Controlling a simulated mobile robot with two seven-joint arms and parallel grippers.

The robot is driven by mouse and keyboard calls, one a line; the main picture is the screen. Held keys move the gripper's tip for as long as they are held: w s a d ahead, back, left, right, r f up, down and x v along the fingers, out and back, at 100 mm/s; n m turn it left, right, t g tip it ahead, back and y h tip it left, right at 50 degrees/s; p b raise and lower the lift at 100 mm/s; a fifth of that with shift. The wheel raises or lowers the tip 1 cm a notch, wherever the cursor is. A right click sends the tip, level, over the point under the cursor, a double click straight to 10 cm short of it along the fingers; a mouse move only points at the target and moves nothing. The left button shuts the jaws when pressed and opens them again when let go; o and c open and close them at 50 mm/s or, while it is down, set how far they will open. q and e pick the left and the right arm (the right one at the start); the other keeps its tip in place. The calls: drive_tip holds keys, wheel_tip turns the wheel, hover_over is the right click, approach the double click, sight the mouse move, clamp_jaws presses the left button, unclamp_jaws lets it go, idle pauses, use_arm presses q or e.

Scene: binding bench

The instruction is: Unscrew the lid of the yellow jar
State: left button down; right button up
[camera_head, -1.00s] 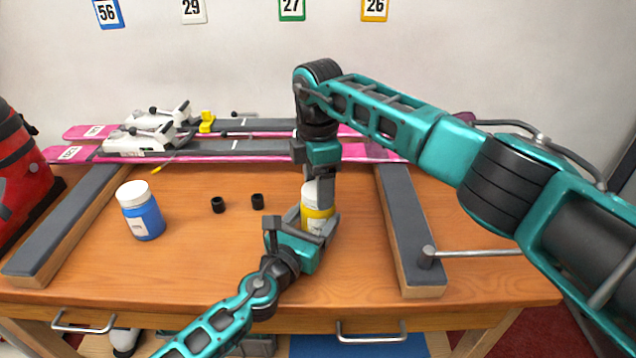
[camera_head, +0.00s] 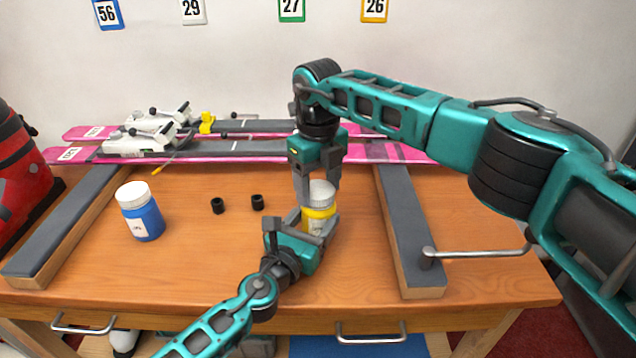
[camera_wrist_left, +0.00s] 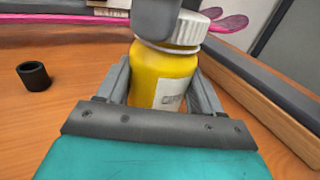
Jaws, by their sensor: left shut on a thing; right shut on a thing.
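The yellow jar (camera_head: 320,212) stands upright on the bench with a pale label on its side. My left gripper (camera_head: 316,228) is shut around its body from the front; the left wrist view shows the yellow jar (camera_wrist_left: 158,75) between both fingers. The white ribbed lid (camera_head: 321,189) sits on top of the jar; it also shows in the left wrist view (camera_wrist_left: 187,29). My right gripper (camera_head: 319,192) points down from above and is shut on the lid, one finger on each side. One of its fingers covers part of the lid in the left wrist view.
A blue jar with a white lid (camera_head: 141,214) and two small black caps (camera_head: 218,205) (camera_head: 257,202) stand to the left. Pink skis (camera_head: 240,148) with white bindings lie along the back. A grey-topped rail (camera_head: 408,230) lies close to the right of the jar.

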drive_tip(key=n, duration=0.5)
drive_tip(key=shift+s+a+n, duration=0.1)
drive_tip(key=shift+a+n, duration=0.05)
drive_tip(key=shift+n, duration=0.25)
use_arm(q)
drive_tip(key=shift+w, duration=0.1)
use_arm(e)
drive_tip(key=n, duration=1.2)
drive_tip(key=shift+n, duration=0.3)
drive_tip(key=n, duration=0.5)
drive_tip(key=shift+s+a, duration=0.1)
drive_tip(key=shift+n, duration=0.3)
drive_tip(key=shift+r, duration=0.15)
use_arm(q)
drive_tip(key=shift+f, duration=0.15)
use_arm(e)
drive_tip(key=shift+r, duration=1.1)
